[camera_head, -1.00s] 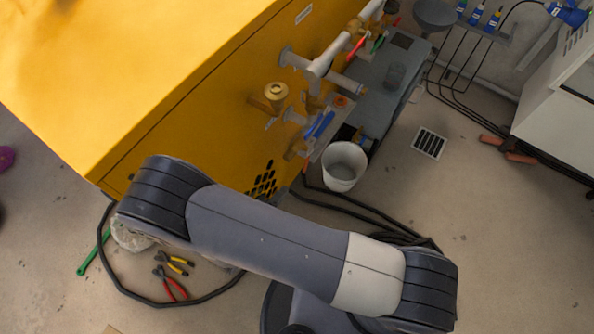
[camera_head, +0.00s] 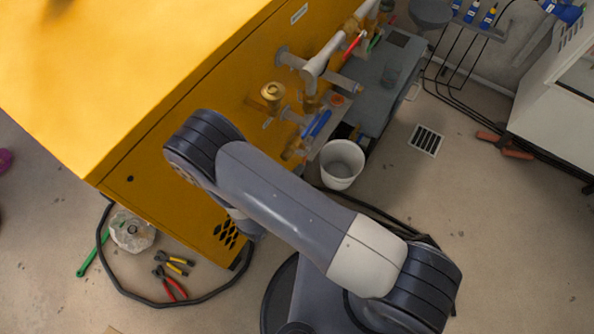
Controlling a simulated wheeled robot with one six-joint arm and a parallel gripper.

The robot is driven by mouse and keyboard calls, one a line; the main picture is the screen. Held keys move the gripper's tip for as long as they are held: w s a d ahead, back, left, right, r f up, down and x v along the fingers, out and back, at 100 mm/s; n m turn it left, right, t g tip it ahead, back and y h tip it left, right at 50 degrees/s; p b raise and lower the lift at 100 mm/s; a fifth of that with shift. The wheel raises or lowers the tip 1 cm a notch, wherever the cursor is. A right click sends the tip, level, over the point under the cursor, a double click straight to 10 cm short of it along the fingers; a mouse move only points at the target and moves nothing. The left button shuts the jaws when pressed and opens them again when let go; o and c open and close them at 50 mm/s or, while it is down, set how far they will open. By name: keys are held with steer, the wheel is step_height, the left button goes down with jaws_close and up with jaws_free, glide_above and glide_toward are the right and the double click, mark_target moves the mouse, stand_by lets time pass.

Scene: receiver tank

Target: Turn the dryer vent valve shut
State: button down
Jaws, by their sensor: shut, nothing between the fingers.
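Several valves and pipes stick out from the side of the yellow cabinet (camera_head: 150,190). A blue lever (camera_head: 317,125) sits at the lower pipework, a red lever (camera_head: 354,45) and a green lever (camera_head: 375,43) further back. A round brass fitting (camera_head: 272,91) stands out to the left of the blue lever. I cannot tell which of these is the dryer vent valve. My gripper is not in view; only my arm shows, its elbow in front of the cabinet's lower side and its far end hidden.
Pliers (camera_head: 172,285), a black hose (camera_head: 205,298) and a green bar (camera_head: 92,254) lie at lower left.

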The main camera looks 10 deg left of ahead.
steer(key=shift+f, duration=0.15)
steer(key=b, duration=0.2)
steer(key=w+f+t+b, duration=0.1)
steer(key=b, duration=0.1)
steer(key=shift+w+d+h, duration=0.25)
steer(key=shift+d+h, duration=0.05)
steer(key=shift+d, duration=0.05)
steer(key=shift+s+f, duration=0.1)
steer(key=f+v, duration=0.2)
steer(key=v, duration=1.1)
steer(key=shift+s+a+b, duration=0.2)
steer(key=shift+s+b, duration=0.25)
steer(key=shift+s, duration=0.05)
